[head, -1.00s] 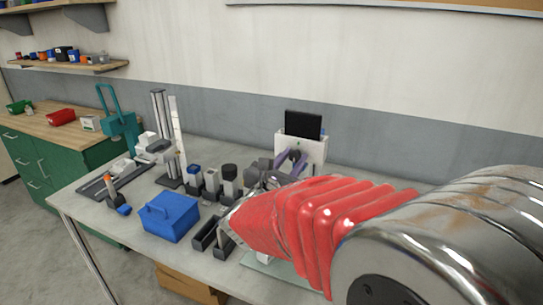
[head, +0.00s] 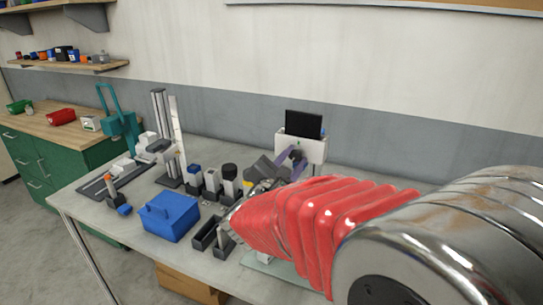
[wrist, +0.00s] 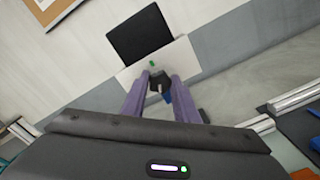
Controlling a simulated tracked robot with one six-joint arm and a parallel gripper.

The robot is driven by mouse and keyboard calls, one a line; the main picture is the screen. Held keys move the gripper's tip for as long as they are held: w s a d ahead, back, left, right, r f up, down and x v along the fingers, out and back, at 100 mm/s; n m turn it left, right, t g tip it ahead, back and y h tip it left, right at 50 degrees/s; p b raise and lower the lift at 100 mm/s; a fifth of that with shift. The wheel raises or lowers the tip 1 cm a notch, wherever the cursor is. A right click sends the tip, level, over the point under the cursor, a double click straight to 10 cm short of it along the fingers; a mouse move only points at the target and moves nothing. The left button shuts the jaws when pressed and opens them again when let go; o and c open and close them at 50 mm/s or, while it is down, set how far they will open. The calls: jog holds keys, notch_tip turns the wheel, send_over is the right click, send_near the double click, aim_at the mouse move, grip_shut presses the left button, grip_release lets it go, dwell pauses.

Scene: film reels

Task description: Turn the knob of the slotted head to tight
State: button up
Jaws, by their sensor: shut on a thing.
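My gripper (head: 295,157) has purple fingers and reaches up to the front of a white upright unit (head: 315,150) at the back of the bench. In the wrist view its fingertips (wrist: 160,76) are shut on a small dark knob (wrist: 158,82), one finger on each side. A light mark shows on the knob's face. A small green spot (wrist: 152,63) sits on the white unit just above the knob. The fingers hide parts of the knob, and I cannot read any tight marking.
A black panel (head: 303,124) stands at the top of the white unit. A blue box (head: 170,216), a dark open holder (head: 207,233) and several small blocks stand left of my arm. A tall metal post (head: 158,125) stands farther left. The wall is close behind.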

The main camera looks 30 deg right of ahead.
jog(key=m, duration=0.4)
jog(key=shift+f+m, duration=0.1)
jog(key=shift+m, duration=0.2)
jog(key=m, duration=0.3)
jog(key=shift+m, duration=0.4)
jog(key=m, duration=0.4)
jog(key=shift+f, duration=0.15)
jog(key=m, duration=0.4)
jog(key=shift+f, duration=0.1)
jog(key=m, duration=0.7)
jog(key=shift+f, duration=0.15)
jog(key=m, duration=0.3)
jog(key=shift+a+m, duration=0.1)
jog(key=shift+m, duration=2)
